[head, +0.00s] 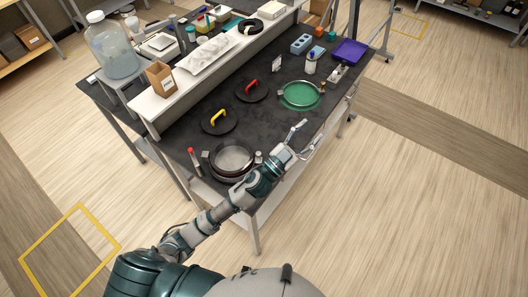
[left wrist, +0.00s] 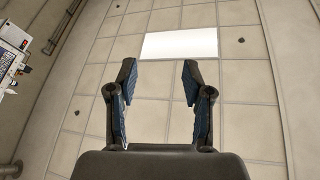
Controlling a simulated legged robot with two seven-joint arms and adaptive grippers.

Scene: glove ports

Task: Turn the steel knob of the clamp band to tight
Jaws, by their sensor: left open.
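Two round ports lie on the dark bench top in the head view. The nearer port (head: 231,158) has a grey disc inside a dark band, with small light metal pieces (head: 258,156) at its right edge. My left gripper (head: 308,137) is open and empty, above the bench's near edge, right of the nearer port. Its spread fingers show in the left wrist view (left wrist: 160,95). My right gripper is not in view.
Black lids with a yellow handle (head: 218,119) and a red handle (head: 251,89) lie behind the ports. A red-capped tube (head: 193,158) is left of the nearer port. A bottle (head: 310,63), blue block (head: 300,44) and purple tray (head: 350,52) stand far right. A white shelf (head: 215,70) runs behind.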

